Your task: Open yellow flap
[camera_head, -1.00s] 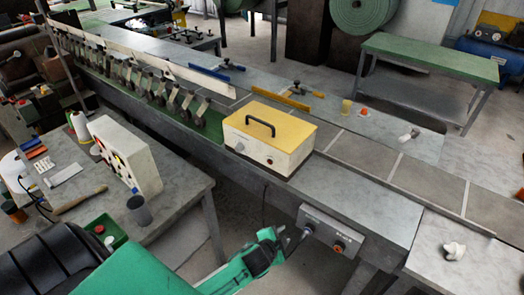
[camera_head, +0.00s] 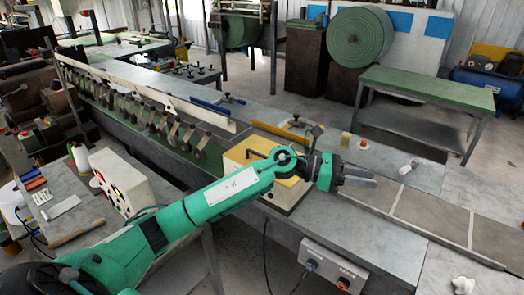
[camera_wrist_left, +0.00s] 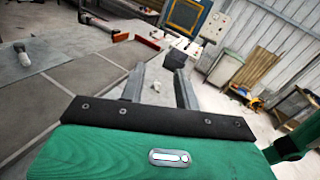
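The yellow flap (camera_head: 238,155) is the top of a cream box (camera_head: 287,197) on the long machine bed in the head view. It looks shut and flat, and my left arm hides much of it. A small part of its dark handle shows behind the arm. My left gripper (camera_head: 374,181) is to the right of the box, above the bed, pointing right. In the left wrist view the two fingers of my left gripper (camera_wrist_left: 158,72) are apart with nothing between them. The flap is not visible in that view. My right gripper is not in view.
A control panel (camera_head: 333,266) with knobs is on the bed's front side. A side table on the left holds a white box with coloured controls (camera_head: 122,181) and several small items. The bed's grey belt (camera_head: 432,215) is clear to the right. A green-topped table (camera_head: 435,88) stands behind.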

